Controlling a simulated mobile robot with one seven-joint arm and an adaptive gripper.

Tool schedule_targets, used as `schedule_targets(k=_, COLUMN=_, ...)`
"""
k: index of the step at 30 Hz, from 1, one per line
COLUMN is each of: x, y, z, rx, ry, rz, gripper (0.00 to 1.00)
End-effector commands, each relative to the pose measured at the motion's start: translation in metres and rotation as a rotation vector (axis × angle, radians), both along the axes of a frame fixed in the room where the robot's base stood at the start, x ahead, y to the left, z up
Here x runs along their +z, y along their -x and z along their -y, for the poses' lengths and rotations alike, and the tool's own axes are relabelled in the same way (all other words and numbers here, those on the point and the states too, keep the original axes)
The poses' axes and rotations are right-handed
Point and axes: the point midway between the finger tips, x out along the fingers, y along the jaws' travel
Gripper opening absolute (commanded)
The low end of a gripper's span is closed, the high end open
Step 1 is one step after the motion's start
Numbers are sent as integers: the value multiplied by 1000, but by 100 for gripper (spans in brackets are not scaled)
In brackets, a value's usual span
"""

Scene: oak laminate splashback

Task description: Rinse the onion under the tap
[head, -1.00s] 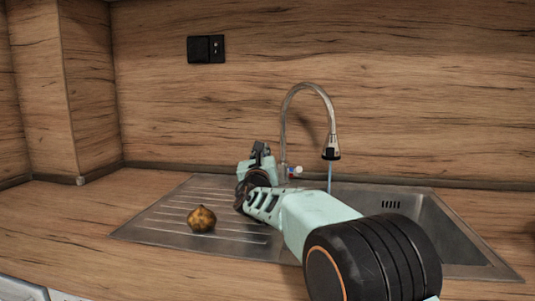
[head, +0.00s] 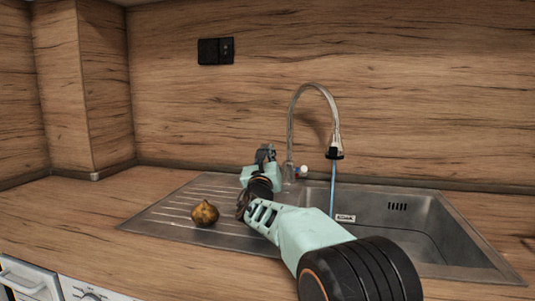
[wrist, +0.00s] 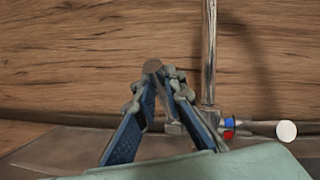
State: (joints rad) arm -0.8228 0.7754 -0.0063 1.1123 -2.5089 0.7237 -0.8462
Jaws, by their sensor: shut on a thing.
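The brown onion (head: 204,213) lies on the ribbed drainboard, left of my forearm. The tall curved tap (head: 334,122) stands behind the sink, and a thin bluish stream of water (head: 333,188) falls from its head into the basin. My gripper (head: 266,153) is at the left of the tap's base, well apart from the onion. In the wrist view my gripper (wrist: 160,78) is shut on a grey, round-ended piece (wrist: 152,66) that looks like the tap's lever. The fingers partly hide it. The tap's pipe (wrist: 209,50) rises just right of the fingers.
The steel sink's basin (head: 395,235) is right of my arm and looks empty where visible. A side fitting with red and blue marks (wrist: 229,128) and a white knob (wrist: 286,131) sticks out right of the pipe. The wooden splashback (head: 420,90) rises behind. The left counter (head: 70,215) is clear.

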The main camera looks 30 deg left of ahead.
Motion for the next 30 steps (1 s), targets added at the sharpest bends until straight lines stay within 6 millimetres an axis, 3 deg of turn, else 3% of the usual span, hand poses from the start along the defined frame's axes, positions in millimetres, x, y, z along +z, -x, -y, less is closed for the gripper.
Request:
schedule_targets(k=6, x=-2, y=0, z=-1, rx=1, ry=1, rz=-4, gripper=29)
schedule_targets(k=20, x=-5, y=9, z=3, rx=2, ry=3, rz=-4, gripper=29)
schedule_targets(k=30, x=-5, y=52, z=21, rx=2, ry=1, rz=-4, gripper=29)
